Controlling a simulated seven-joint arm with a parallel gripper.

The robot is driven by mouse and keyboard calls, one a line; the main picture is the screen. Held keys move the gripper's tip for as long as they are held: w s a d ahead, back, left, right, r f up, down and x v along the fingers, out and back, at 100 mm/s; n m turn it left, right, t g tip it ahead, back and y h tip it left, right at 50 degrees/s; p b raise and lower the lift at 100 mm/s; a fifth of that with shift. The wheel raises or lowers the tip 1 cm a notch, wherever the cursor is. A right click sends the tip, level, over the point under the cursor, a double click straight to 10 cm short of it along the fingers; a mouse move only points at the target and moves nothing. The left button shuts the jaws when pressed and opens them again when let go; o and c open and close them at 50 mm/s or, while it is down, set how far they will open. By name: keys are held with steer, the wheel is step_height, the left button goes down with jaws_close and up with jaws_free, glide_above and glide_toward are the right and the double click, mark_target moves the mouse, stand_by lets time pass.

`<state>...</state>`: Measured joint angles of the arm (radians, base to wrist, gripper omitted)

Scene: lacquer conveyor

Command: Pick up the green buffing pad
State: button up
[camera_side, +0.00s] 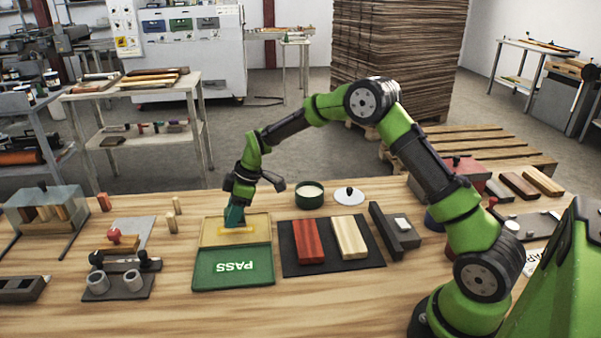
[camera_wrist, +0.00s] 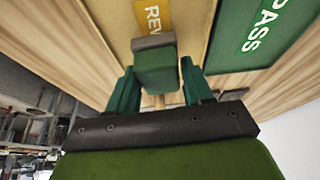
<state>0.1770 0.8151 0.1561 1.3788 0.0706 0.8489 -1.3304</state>
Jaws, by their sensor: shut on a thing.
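The green buffing pad (camera_wrist: 155,72), a small green block with a dark grey strip along one edge, sits between my two teal fingers in the wrist view. My gripper (camera_wrist: 160,88) is shut on it. In the side view my gripper (camera_side: 235,216) points down over the yellow tray (camera_side: 208,234). Its fingers hide most of the pad there, so I cannot tell whether the pad touches the tray.
A green PASS tray (camera_side: 233,282) adjoins the yellow tray. A dark mat (camera_side: 345,262) with a red block (camera_side: 308,240) and a pale block (camera_side: 350,237) lies right. A round tin (camera_side: 309,196) stands behind; clamps (camera_side: 123,270) stand left.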

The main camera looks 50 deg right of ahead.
steer(key=s, duration=0.5)
steer(key=s+r, duration=0.1)
steer(key=s, duration=0.3)
steer(key=s+r, duration=0.1)
steer(key=s, duration=0.4)
steer(key=shift+s+d+r, duration=0.25)
steer(key=shift+s+d, duration=0.05)
steer(key=shift+s, duration=0.65)
steer(key=shift+s+m, duration=0.25)
steer(key=shift+m, duration=0.35)
steer(key=shift+s+r+m+t+h, duration=0.15)
steer(key=shift+s+m+t+h, duration=0.15)
steer(key=shift+m+t, duration=0.15)
step_height(320, 180, up, 12)
steer(key=s+d+m+h, duration=0.1)
steer(key=s+m+h, duration=0.1)
steer(key=m, duration=0.5)
steer(key=shift+s+r+t+h, duration=0.15)
steer(key=shift+s+t+h, duration=0.1)
steer(key=shift+t+h, duration=0.1)
